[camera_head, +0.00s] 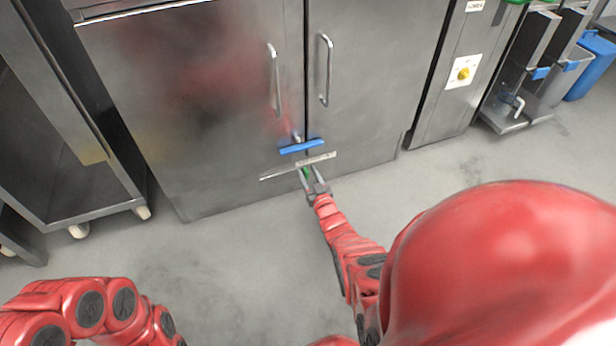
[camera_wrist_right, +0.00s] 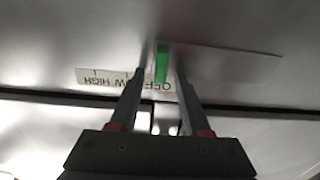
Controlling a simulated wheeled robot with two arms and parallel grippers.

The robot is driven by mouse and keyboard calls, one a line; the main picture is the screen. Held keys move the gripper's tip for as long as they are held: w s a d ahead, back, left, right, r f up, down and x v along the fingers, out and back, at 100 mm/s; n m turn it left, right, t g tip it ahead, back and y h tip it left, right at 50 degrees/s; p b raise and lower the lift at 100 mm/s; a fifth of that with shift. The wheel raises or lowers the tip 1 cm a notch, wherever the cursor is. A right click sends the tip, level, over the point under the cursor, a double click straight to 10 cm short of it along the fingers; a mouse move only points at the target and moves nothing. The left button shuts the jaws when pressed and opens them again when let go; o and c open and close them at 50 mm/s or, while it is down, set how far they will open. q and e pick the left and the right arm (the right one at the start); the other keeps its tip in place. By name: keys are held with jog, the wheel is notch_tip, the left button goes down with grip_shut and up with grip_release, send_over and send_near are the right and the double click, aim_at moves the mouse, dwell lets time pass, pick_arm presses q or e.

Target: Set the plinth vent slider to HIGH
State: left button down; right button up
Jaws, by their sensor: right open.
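The vent slider is a small green tab (camera_head: 306,172) low on the front of the steel cabinet. It also shows in the right wrist view (camera_wrist_right: 161,64). A white label plate (camera_head: 318,159) sits by it; in the right wrist view the label (camera_wrist_right: 98,78) appears upside down, with OFF by the tab and HIGH toward the left end. The tab stands at the OFF end. My right gripper (camera_head: 305,172) is open, its fingers on either side of the tab; I cannot tell whether they touch it. My left arm shows at the lower left, its gripper out of view.
A blue-gripped handle (camera_head: 302,146) sticks out just above the label. Two vertical door handles (camera_head: 325,70) are higher up. A wheeled steel rack (camera_head: 95,205) stands at left, and a panel with a yellow knob (camera_head: 463,73) at right. The floor (camera_head: 230,260) in front is clear.

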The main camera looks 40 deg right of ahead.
grip_shut()
dwell(1.4)
